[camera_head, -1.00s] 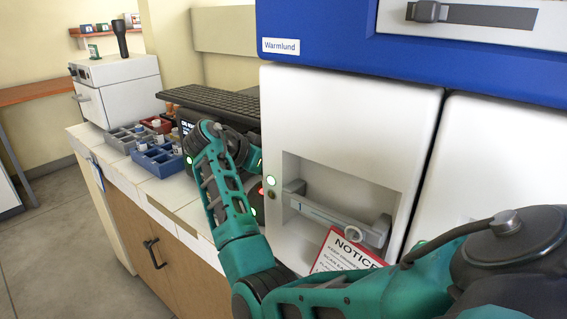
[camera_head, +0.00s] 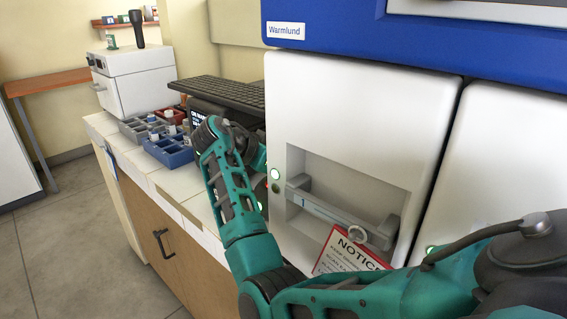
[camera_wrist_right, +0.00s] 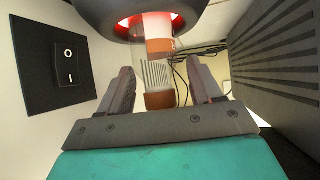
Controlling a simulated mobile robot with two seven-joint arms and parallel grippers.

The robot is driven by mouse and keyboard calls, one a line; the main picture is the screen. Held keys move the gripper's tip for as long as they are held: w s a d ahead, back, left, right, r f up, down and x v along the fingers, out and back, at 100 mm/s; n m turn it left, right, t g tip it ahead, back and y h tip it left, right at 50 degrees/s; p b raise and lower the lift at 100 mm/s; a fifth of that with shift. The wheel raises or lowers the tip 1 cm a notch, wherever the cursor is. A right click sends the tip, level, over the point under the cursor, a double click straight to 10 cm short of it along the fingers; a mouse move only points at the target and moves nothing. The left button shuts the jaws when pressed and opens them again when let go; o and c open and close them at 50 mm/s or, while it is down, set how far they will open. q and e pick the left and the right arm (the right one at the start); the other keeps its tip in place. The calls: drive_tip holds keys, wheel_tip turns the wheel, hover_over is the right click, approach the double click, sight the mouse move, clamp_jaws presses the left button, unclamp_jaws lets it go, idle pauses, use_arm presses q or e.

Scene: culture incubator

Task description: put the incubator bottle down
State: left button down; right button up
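In the right wrist view a bottle (camera_wrist_right: 157,75) with a striped label and an orange cap (camera_wrist_right: 160,100) is beyond my right fingers. A white and orange part (camera_wrist_right: 158,45) shows above it, under a dark ring glowing red inside (camera_wrist_right: 145,18). My right gripper (camera_wrist_right: 160,66) has its fingers apart, with visible gaps on both sides of the bottle. In the head view my right arm reaches across to a dark device (camera_head: 250,195) beside the incubator (camera_head: 345,95). The wrist hides the bottle and the fingertips there. My left gripper is out of view.
A grey rack (camera_head: 131,130), a blue rack (camera_head: 168,152) and a red rack (camera_head: 176,116) stand on the counter (camera_head: 178,190) left of my wrist. A keyboard (camera_head: 225,93) is behind it. A black switch panel (camera_wrist_right: 68,65) and a ribbed grey wall (camera_wrist_right: 280,45) flank the right gripper.

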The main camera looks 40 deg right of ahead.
drive_tip(key=v, duration=1.2)
idle(0.5)
